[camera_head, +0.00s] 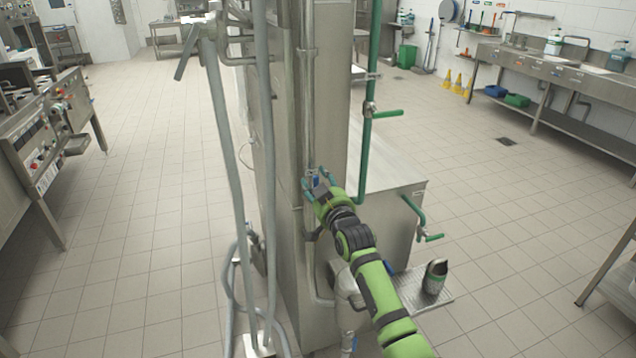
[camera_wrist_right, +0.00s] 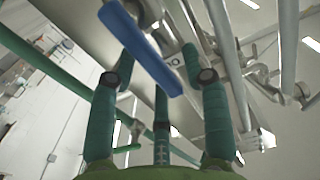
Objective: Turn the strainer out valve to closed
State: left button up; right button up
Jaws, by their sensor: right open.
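A valve with a blue lever handle (camera_wrist_right: 140,48) fills the upper middle of the right wrist view, mounted on metal pipework. In the head view a small blue part (camera_head: 316,181) shows at my right gripper (camera_head: 315,178), on the front of the tall steel column. My right gripper is open, its green fingers (camera_wrist_right: 158,66) spread on both sides of the blue handle. The handle lies slanted across the space between the fingertips; I cannot tell whether they touch it. No label naming the strainer out valve is readable. My left gripper is not in view.
The steel column (camera_head: 330,90) carries grey pipes and a green pipe with a green-handled valve (camera_head: 388,113). Another green handle (camera_head: 432,238) sits lower right.

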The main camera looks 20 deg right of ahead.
grip_shut()
jog(key=shift+a, duration=0.15)
jog(key=shift+a+n, duration=0.55)
jog(key=shift+n, duration=0.75)
jog(key=a+f+n+b, duration=0.3)
jog(key=a+f+n, duration=0.1)
jog(key=n, duration=1.1)
jog(key=shift+a+f+b, duration=0.2)
jog(key=shift+f+b, duration=0.1)
jog(key=shift+f, duration=0.05)
jog(key=shift+s+n, duration=0.1)
jog(key=shift+n, duration=0.2)
